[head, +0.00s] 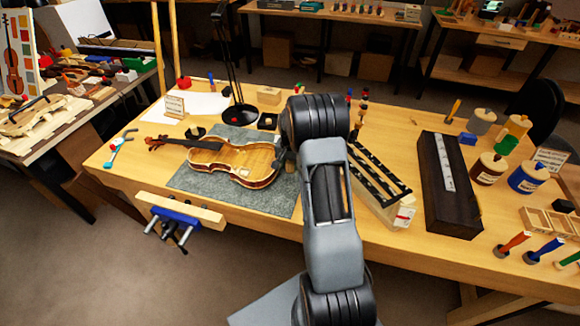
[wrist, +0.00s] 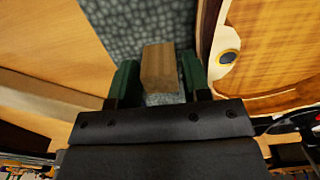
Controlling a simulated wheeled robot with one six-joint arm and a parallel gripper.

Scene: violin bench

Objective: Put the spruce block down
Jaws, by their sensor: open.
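A small tan wood block, which looks like the spruce block (wrist: 160,68), is between the two green fingers of my gripper (wrist: 158,72) in the wrist view. The fingers are open, one on each side of the block, with little space between them and it. The block is over the grey mat (wrist: 130,18) and seems to rest on it, though its underside is hidden. In the head view my arm hides most of the gripper and the block. The violin body (head: 235,160) lies on the mat (head: 205,185); its edge (wrist: 225,50) is right of the gripper in the wrist view.
A slotted rack (head: 378,180) and a dark case (head: 450,185) stand right of my arm. A blue vise (head: 178,212) is on the bench's front edge. A black lamp (head: 240,113) stands behind the violin. The mat's front left part is bare.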

